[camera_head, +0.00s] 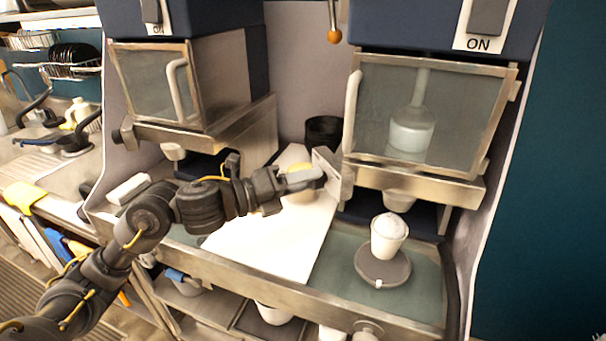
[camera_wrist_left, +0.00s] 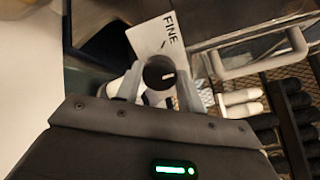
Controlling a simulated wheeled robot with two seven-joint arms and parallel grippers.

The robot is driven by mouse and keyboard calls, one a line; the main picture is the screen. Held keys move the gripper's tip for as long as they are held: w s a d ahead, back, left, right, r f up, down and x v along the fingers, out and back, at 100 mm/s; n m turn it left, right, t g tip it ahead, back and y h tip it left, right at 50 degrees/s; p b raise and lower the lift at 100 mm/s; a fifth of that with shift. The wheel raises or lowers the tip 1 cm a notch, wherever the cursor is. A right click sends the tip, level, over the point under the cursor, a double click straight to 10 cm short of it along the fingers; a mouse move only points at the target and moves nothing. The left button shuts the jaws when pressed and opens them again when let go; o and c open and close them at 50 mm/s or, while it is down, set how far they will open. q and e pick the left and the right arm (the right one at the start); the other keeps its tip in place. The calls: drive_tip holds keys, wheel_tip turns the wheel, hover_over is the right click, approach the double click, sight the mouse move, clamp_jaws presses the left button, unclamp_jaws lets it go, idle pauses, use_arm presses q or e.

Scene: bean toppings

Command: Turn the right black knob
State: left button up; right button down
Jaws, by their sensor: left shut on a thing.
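The right black knob (camera_wrist_left: 158,72) shows in the left wrist view in front of a light plate (camera_wrist_left: 157,36) marked "FINE"; a white line marks its face. My left gripper (camera_wrist_left: 156,84) is shut on the knob, with a light finger on each side of it. In the head view my left gripper (camera_head: 318,177) reaches to the left side of the right machine (camera_head: 424,115). The knob cannot be made out there behind the fingers and plate. My right gripper is in neither view.
A full white cup (camera_head: 388,236) stands on a round grey stand (camera_head: 382,266) right of the gripper. A clear-fronted hopper is above it. A second machine (camera_head: 185,90) stands at left. A dark canister (camera_head: 323,131) sits behind the gripper. A white board (camera_head: 270,240) lies between the machines.

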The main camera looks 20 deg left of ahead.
use_arm(q)
drive_tip(key=shift+n+g+p, duration=0.3)
drive_tip(key=shift+n+p, duration=2.3)
drive_tip(key=shift+n, duration=1.4)
drive_tip(key=o, duration=1)
drive_tip(key=shift+c, duration=0.2)
